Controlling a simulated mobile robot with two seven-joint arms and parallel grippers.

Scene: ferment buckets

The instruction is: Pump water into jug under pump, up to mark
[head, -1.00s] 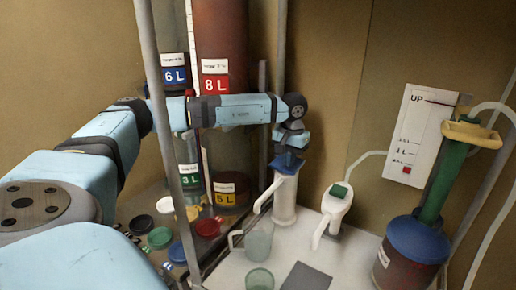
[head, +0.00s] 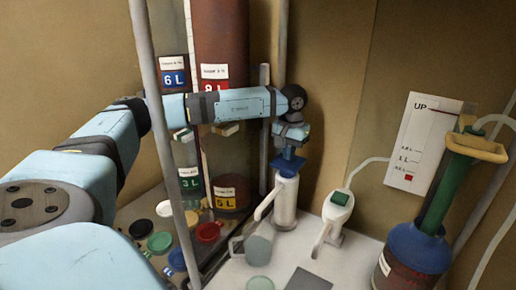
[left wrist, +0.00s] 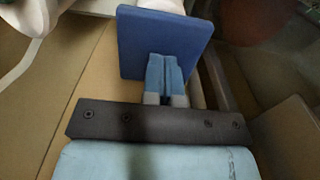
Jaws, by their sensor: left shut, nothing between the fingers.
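The white pump (head: 285,203) stands upright on the white counter, with a spout reaching down to the left and a blue plate (head: 289,166) on top. My left gripper (head: 290,154) is shut and empty, directly above the plate. In the left wrist view its closed fingers (left wrist: 167,72) lie against or just over the blue plate (left wrist: 160,35); I cannot tell if they touch. The clear grey jug (head: 259,248) is below the spout, its handle to the left; it looks a little tilted. Its water level and mark cannot be made out. My right gripper is not in view.
A white device with a green button (head: 339,197) stands right of the pump. A green cylinder with a yellow handle (head: 476,146) rises from a blue-topped bucket at right. Coloured lids (head: 160,241) lie at lower left. A vertical pole (head: 165,150) stands before my arm.

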